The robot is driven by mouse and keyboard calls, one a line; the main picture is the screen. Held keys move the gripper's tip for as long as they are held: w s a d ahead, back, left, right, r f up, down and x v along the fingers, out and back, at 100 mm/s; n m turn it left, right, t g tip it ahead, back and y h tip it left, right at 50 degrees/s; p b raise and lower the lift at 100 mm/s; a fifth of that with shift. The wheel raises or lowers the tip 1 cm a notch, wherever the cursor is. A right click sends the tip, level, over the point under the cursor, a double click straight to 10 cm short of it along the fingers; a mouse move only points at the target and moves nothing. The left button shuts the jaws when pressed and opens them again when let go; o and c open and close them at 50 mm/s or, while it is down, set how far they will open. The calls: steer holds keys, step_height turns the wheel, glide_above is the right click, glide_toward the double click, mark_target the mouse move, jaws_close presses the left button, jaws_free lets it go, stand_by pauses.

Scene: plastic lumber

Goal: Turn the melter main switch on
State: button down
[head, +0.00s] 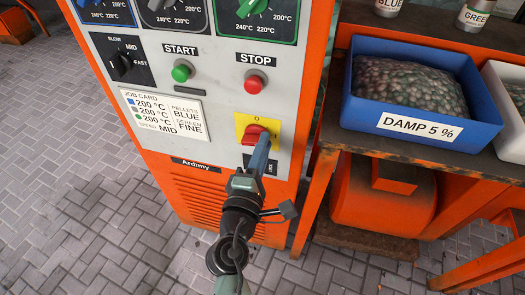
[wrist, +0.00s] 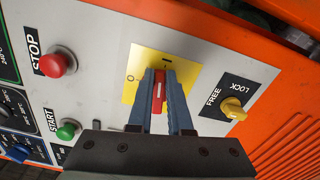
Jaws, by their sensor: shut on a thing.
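The main switch is a red rotary handle (head: 254,134) on a yellow plate (head: 243,122) on the melter's grey front panel. In the wrist view the red handle (wrist: 159,88) stands between the two blue fingers of my gripper (wrist: 160,84), which is shut on it. A white line on the handle runs up and down in that view, toward a short mark at the plate's upper edge. An O mark is at the left of the yellow plate (wrist: 133,88).
A yellow FREE/LOCK knob (wrist: 233,108) sits beside the switch. The red STOP button (head: 254,83) and green START button (head: 182,71) are above it. A blue DAMP 5 % bin (head: 422,136) stands on the bench at right. Paved floor is open at left.

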steer(key=shift+f+m+b, duration=0.35)
steer(key=shift+m+b, duration=0.45)
steer(key=shift+m, duration=0.4)
steer(key=c, duration=0.8)
jaws_free()
steer(key=shift+c, duration=0.2)
steer(key=b+v, duration=0.1)
steer(key=v, duration=1.2)
steer(key=shift+r, duration=0.1)
